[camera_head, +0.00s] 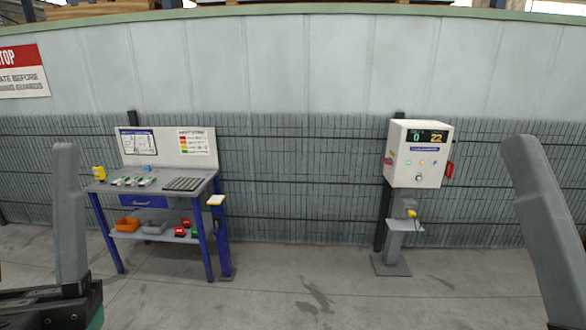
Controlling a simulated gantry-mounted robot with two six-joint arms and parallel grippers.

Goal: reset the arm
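Grey upright links that look like parts of my own arms stand at the left edge and the right edge of the head view. A dark joint shows at the foot of the left one. No gripper fingers are visible in this view, so neither gripper's opening can be seen. No object is seen held.
A blue-legged workbench (129,200) with small parts on top and coloured bins (127,224) below stands at the left. A white control box (418,153) on a post is at the right. A mesh fence (300,180) runs behind. The floor (300,285) between is clear.

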